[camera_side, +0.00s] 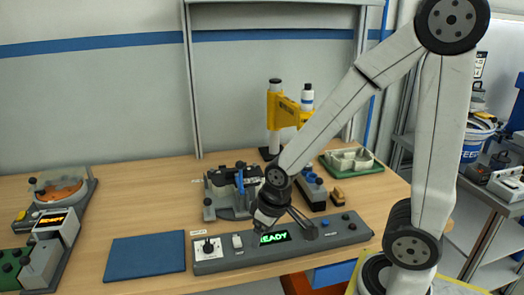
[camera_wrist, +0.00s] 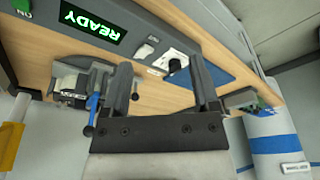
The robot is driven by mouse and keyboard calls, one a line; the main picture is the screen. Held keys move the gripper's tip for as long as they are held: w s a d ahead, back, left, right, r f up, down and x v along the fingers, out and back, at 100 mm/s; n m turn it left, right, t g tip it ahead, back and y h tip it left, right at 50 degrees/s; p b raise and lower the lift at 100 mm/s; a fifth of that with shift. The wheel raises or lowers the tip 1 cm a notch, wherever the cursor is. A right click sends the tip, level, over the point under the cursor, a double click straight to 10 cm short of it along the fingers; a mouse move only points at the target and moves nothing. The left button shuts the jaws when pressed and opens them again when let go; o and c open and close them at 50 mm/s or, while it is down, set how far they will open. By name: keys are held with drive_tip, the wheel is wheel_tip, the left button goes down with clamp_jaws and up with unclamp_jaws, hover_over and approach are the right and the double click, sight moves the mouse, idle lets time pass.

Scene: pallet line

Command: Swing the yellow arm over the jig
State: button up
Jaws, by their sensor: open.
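The yellow arm (camera_side: 286,112) sits on a white post with a black cap at the back of the bench, behind my forearm, which hides part of it. In the wrist view a yellow part (camera_wrist: 11,146) shows at the left edge. The jig (camera_side: 228,192) appears to be the grey fixture with a blue handle, left of my wrist; it also shows in the wrist view (camera_wrist: 70,84). The yellow arm stands behind and to the right of the jig, not over it. My gripper (camera_side: 285,230) is open and empty, low above the control panel; its fingers frame the wrist view (camera_wrist: 158,62).
The control panel (camera_side: 340,236) has a green READY display, a knob and buttons. A blue mat (camera_side: 146,257) lies to the left. A green tray (camera_side: 352,168) and a dark block with blue knobs (camera_side: 312,195) stand to the right of the jig.

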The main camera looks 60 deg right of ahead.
drive_tip(key=w+d+r+m+t+h, duration=0.25)
drive_tip(key=w+d+m, duration=0.2)
drive_tip(key=d, duration=0.45)
drive_tip(key=w+d+r+m+t+h, duration=0.1)
drive_tip(key=w+d+m+t+h, duration=0.3)
drive_tip(key=d, duration=0.5)
drive_tip(key=s+d+r+m+g+h, duration=0.1)
drive_tip(key=s+d+r+m+h, duration=0.1)
drive_tip(key=d, duration=0.4)
drive_tip(key=s+d+r+m+g+h, duration=0.1)
drive_tip(key=s+d+r+m+h, duration=0.1)
drive_tip(key=d, duration=0.5)
drive_tip(key=s+d+r+m+g+h, duration=0.1)
drive_tip(key=s+d+r+m+h, duration=0.1)
drive_tip(key=s+d+m+h, duration=0.2)
drive_tip(key=s+d+h, duration=0.1)
drive_tip(key=d+h, duration=0.1)
drive_tip(key=shift+s+d, duration=0.2)
drive_tip(key=shift+d, duration=0.1)
drive_tip(key=shift+h, duration=0.25)
drive_tip(key=x, duration=0.7)
drive_tip(key=shift+d, duration=0.35)
drive_tip(key=shift+w, duration=0.1)
drive_tip(key=shift+c, duration=0.2)
